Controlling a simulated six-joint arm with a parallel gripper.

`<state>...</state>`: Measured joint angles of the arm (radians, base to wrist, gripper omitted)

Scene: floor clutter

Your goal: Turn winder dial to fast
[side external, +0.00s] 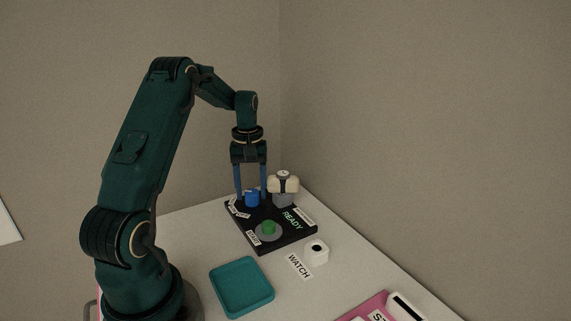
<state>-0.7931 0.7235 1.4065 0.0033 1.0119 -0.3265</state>
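The winder is a black panel (262,246) lying on the white table, with lit green "READY" text on it. A blue dial (252,199) stands at its far left corner, with small white labels beside it that are too small to read. My gripper (251,197) points straight down over the dial. Its two blue fingers stand apart, one on the left and one on the right of the dial. A gap shows at the left finger; I cannot tell whether the right finger touches. The dial's pointer direction is not clear.
A green button (268,227) on a grey disc sits at the panel's near side. A teal tray (241,308) and pink item (371,306) are nearer.

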